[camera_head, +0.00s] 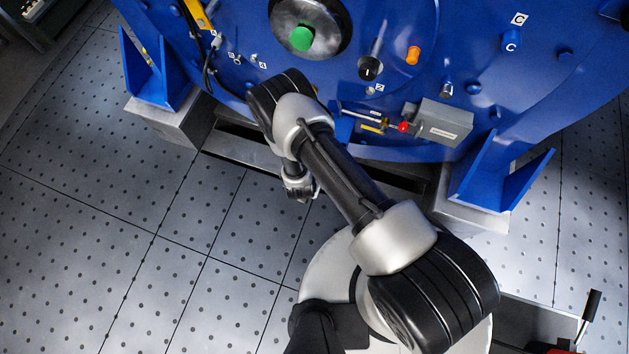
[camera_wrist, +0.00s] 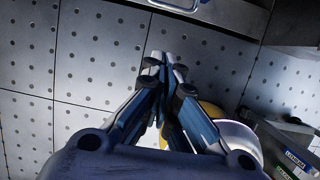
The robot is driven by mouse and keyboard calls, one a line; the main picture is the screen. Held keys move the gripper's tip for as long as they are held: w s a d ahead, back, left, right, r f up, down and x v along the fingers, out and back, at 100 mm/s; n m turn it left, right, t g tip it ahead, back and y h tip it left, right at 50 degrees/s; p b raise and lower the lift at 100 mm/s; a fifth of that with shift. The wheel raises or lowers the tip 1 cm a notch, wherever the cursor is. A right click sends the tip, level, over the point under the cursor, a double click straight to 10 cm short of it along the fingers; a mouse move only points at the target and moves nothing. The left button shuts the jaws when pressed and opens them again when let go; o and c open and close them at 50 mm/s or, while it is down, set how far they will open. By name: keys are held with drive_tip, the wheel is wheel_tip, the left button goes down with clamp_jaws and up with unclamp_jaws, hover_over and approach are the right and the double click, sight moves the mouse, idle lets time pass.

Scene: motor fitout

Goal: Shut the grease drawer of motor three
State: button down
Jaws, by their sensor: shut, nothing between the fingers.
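The blue motor (camera_head: 480,60) fills the top of the head view. No part of it shows a marking that names it motor three. I cannot make out the grease drawer for certain. A metal edge with a blue part (camera_wrist: 181,4) is cut off at the top of the wrist view; whether it belongs to the drawer I cannot tell. My gripper (camera_wrist: 166,62) is shut and empty, its fingertips together over the dotted floor, apart from that metal edge. In the head view my arm hides part of the motor's lower front, and the fingers do not show.
A grey box (camera_head: 438,122) with a red knob (camera_head: 403,127) juts from the motor's lower front. Blue feet stand on pale blocks at left (camera_head: 165,118) and right (camera_head: 478,213). A green button (camera_head: 302,38) is above. The dotted floor (camera_head: 90,250) at left is clear.

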drive_tip(key=w+d+f+b, duration=0.2)
drive_tip(key=w+f+b, duration=0.4)
drive_tip(key=f, duration=0.3)
drive_tip(key=shift+f, duration=0.4)
